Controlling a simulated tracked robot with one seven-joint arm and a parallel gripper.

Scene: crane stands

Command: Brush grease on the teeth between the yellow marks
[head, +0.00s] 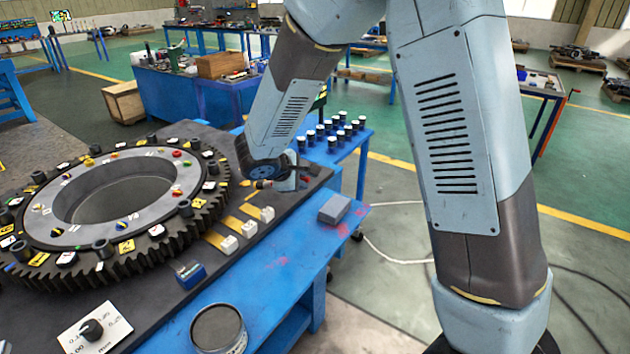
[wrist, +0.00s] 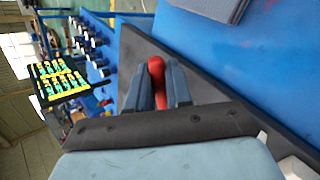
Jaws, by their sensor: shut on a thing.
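My gripper (wrist: 158,82) is shut on a red-handled thing (wrist: 156,70), which shows between the two grey-blue fingers in the wrist view. I cannot tell whether it has bristles; its far end is hidden. In the head view my wrist hangs low over the right end of the dark bench top, to the right of the large gear ring (head: 122,262). The gear has dark teeth around its rim and several yellow and white labels on top. An open round tin (head: 218,330) with grey content stands at the front edge, apart from my gripper.
Yellow strips (head: 240,224) with white blocks (head: 229,245) lie beside the gear. A small blue box (head: 190,274), a dial plate (head: 93,330) and a grey block (head: 334,209) stand nearby. Several dark jars with white lids (head: 320,132) stand behind on a blue table.

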